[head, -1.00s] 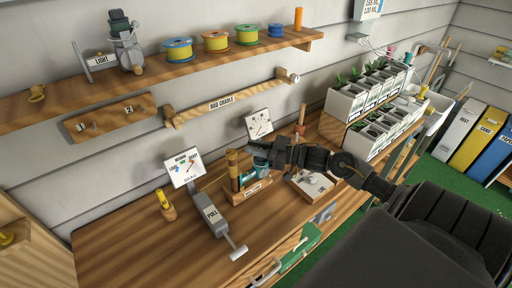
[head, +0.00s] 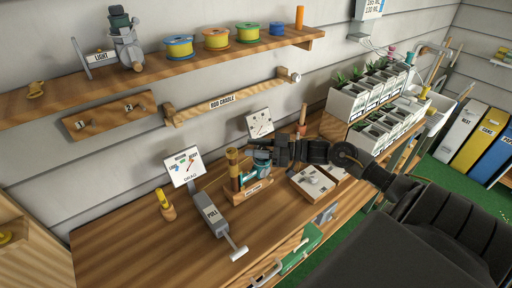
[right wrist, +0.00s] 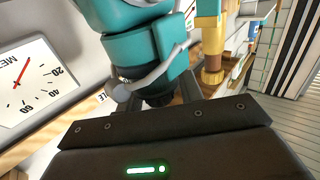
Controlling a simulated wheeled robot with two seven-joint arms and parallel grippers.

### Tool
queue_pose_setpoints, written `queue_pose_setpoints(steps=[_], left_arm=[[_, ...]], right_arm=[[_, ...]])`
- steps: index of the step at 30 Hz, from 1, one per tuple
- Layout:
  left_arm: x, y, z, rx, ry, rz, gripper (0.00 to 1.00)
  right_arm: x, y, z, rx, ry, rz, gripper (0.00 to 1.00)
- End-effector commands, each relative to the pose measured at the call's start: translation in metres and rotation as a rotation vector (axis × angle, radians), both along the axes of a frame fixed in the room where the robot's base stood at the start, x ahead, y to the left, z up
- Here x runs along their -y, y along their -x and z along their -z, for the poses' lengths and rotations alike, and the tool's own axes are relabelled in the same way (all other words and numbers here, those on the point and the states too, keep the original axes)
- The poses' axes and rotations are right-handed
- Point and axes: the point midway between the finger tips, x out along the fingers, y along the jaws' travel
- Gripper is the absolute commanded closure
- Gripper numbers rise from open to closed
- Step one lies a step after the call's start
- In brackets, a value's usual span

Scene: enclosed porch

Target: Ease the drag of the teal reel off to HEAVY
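The teal reel (head: 262,160) sits on a wooden stand (head: 251,190) at the middle of the bench, beside an upright tan rod handle (head: 232,166). My right gripper (head: 278,152) is at the reel's right side; its fingertips are hard to make out. In the right wrist view the reel (right wrist: 150,45) fills the top, with a black knob-like part (right wrist: 158,98) just beyond the gripper's dark body. My left gripper is out of view.
A grey PULL scale (head: 212,213) lies in front of the gauge, near a small yellow-topped wooden pot (head: 165,205). A white dial (head: 260,123) stands behind the reel. The bench's left front is clear.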

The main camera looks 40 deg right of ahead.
Motion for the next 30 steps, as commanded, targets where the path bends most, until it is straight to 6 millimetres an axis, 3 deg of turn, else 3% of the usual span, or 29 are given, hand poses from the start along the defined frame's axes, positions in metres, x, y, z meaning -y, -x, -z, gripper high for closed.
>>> queue_pose_setpoints(steps=[13, 30], left_arm=[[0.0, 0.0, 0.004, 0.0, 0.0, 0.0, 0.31], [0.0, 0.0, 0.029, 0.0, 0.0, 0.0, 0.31]], right_arm=[[0.006, 0.006, 0.002, -0.001, 0.001, 0.002, 0.56], [0.068, 0.07, 0.002, -0.002, -0.001, 0.001, 0.56]])
